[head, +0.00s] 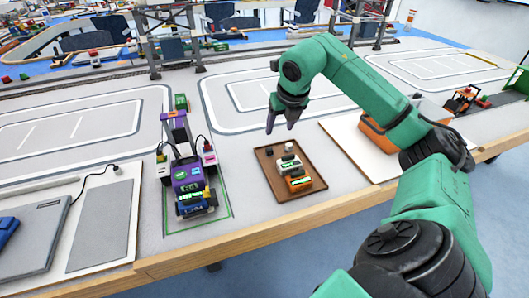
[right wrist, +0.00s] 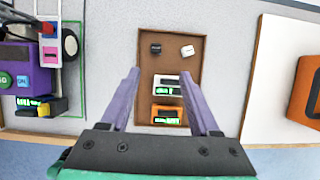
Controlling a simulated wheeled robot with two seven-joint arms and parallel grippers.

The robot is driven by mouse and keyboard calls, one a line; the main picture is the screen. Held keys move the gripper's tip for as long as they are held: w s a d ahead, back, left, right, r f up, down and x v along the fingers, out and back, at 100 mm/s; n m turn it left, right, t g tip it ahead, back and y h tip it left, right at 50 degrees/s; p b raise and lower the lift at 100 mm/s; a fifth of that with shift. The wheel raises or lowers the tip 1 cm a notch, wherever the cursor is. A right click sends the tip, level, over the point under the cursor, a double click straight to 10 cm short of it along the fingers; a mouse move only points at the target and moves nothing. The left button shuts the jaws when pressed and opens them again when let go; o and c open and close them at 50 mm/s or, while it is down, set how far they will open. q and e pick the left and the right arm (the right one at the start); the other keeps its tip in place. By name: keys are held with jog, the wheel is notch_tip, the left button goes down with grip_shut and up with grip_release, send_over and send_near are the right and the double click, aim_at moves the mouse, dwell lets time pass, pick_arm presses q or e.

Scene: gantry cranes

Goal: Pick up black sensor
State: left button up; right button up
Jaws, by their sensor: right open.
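The black sensor (head: 269,151) is a small dark piece at the far left of a brown tray (head: 284,192). In the right wrist view the black sensor (right wrist: 155,48) lies near the tray's top edge, beside a small white piece (right wrist: 187,50). My right gripper (head: 281,126) is open and empty, above the far side of the tray. In the right wrist view its two purple fingers (right wrist: 160,72) are spread, and the sensor shows beyond their tips, not between them. My left gripper is not in view.
The tray also holds a white module (right wrist: 166,85) and an orange module (right wrist: 166,115) with green displays. A purple wheeled vehicle (head: 188,178) stands left of the tray. An orange box (head: 378,138) sits on a white board to the right. The table's wooden front edge (head: 250,238) is near.

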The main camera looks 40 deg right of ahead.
aim_at(270, 149)
jog(key=x, duration=0.4)
jog(key=p+x, duration=0.1)
jog(key=x, duration=0.8)
jog(key=shift+w+a+p, duration=0.2)
jog(key=shift+a+p, duration=0.15)
jog(key=shift+a, duration=0.05)
jog(key=shift+w+d+f, duration=0.1)
jog(key=shift+w+f, duration=0.1)
jog(key=shift+f, duration=0.15)
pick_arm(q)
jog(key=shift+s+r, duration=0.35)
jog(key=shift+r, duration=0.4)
pick_arm(e)
grip_shut()
